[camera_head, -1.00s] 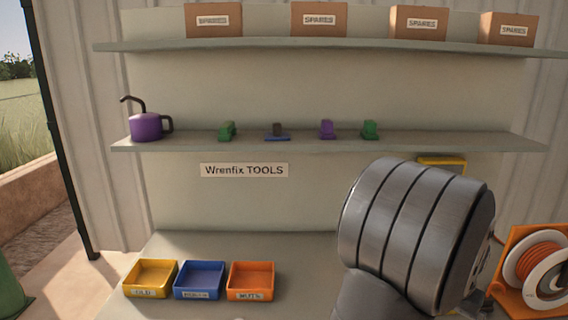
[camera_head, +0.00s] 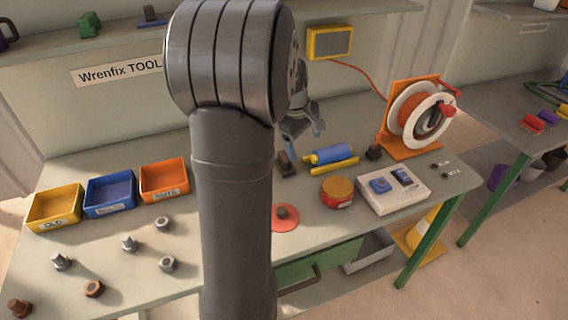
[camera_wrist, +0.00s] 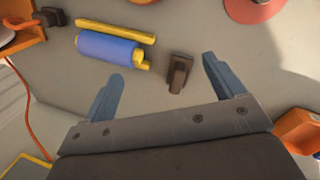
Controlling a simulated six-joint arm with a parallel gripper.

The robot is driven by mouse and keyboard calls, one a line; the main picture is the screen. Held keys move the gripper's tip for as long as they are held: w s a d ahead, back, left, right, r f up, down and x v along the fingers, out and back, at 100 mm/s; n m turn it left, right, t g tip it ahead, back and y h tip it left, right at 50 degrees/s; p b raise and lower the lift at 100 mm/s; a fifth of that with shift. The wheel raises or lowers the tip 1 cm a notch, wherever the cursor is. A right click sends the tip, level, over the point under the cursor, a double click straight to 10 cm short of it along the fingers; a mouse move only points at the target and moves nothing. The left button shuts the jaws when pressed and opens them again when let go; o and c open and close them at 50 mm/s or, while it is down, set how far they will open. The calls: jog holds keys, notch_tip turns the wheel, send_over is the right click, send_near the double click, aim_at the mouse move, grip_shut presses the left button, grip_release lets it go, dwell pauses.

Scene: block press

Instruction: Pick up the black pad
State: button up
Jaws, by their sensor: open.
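A small dark block with a raised, brownish-black top (camera_head: 286,164) lies on the bench and looks like the black pad. In the wrist view the dark block (camera_wrist: 179,74) lies just beyond and between my fingertips, closer to the right finger. My gripper (camera_head: 305,134) is open and empty above the bench, partly hidden behind my arm in the head view. Its two blue-grey fingers (camera_wrist: 163,69) are spread wide in the wrist view. A second dark object (camera_head: 374,152) sits further right, near the orange reel stand.
A blue roller and yellow bar (camera_head: 333,157) lie right of the dark block. A round red-and-yellow tin (camera_head: 337,193), a red disc (camera_head: 285,218) and a white tray (camera_head: 385,205) are nearer the front. The reel stand (camera_head: 405,152) rises at right. Bins (camera_head: 110,210) stand left.

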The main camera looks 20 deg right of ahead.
jog(key=w+a+r+n+h, duration=0.2)
jog(key=w+a+r+n, duration=0.2)
jog(key=w+a+n, duration=0.7)
jog(key=s+d+f, duration=0.1)
jog(key=d+f, duration=0.1)
jog(key=f, duration=0.1)
jog(key=s+d+f+n, duration=0.1)
jog(key=d+f, duration=0.1)
jog(key=f, duration=0.2)
jog(key=s+d+f+n, duration=0.1)
jog(key=d+f, duration=0.1)
jog(key=f, duration=0.1)
jog(key=shift+f, duration=0.4)
jog(key=x, duration=0.5)
jog(key=shift+d, duration=0.3)
jog(key=c, duration=1.1)
jog(key=shift+r, duration=0.15)
notch_tip(320, 180, up, 4)
jog(key=shift+r, duration=0.1)
jog(key=s+d+r, duration=0.2)
jog(key=s, duration=0.1)
jog(key=s+d+r, duration=0.2)
jog(key=s, duration=0.1)
jog(key=s+d+r, duration=0.2)
jog(key=s, duration=0.2)
jog(key=shift+d+r, duration=0.1)
jog(key=shift+r, duration=0.2)
